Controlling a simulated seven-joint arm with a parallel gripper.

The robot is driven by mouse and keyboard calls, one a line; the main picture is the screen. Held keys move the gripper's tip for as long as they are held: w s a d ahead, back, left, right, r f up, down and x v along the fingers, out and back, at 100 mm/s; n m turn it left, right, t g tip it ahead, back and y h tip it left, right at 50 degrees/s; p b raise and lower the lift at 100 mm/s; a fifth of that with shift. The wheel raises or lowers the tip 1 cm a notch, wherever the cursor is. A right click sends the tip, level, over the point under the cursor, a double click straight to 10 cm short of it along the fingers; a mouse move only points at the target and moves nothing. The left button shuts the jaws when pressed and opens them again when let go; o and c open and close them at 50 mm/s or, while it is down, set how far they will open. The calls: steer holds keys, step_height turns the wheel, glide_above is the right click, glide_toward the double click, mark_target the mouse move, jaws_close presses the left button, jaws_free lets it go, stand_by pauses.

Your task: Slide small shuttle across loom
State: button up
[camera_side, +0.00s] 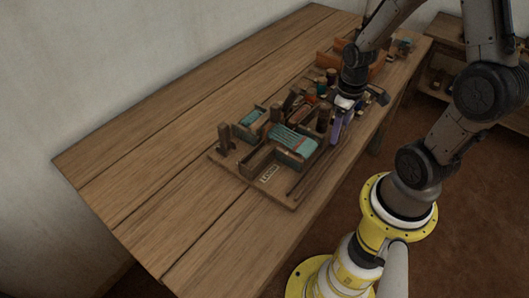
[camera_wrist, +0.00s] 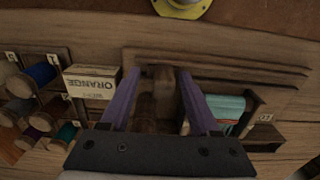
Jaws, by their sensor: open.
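My gripper (camera_side: 338,130) is low over the front right part of the small loom board (camera_side: 225,162), its purple fingers apart. In the wrist view, the fingers of my gripper (camera_wrist: 160,76) stand on either side of an upright brown wooden piece (camera_wrist: 160,95), with no clear grip on it. I cannot tell whether this piece is the small shuttle or a post of the loom. Teal threads (camera_side: 293,139) are wound on a wooden block left of my gripper; teal thread also shows right of the fingers in the wrist view (camera_wrist: 228,104). No shuttle can be picked out for certain.
Wooden posts (camera_side: 224,137) stand on the board. Orange trays (camera_side: 338,58) are behind it. The left of the table (camera_side: 130,165) is clear.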

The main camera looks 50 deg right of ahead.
steer(key=shift+r, duration=0.1)
steer(key=shift+r, duration=3.15)
steer(key=shift+w+a+r, duration=0.15)
steer(key=shift+w+a, duration=0.05)
steer(key=shift+a, duration=0.05)
steer(key=s+a+r+t, duration=0.2)
steer(key=a+r, duration=0.3)
steer(key=r, duration=0.1)
steer(key=s+a+r+t, duration=0.3)
steer(key=a+r, duration=0.3)
steer(key=r, duration=0.1)
steer(key=shift+s+a+r+t, duration=0.2)
steer(key=shift+s+r+t, duration=0.05)
steer(key=shift+t, duration=0.05)
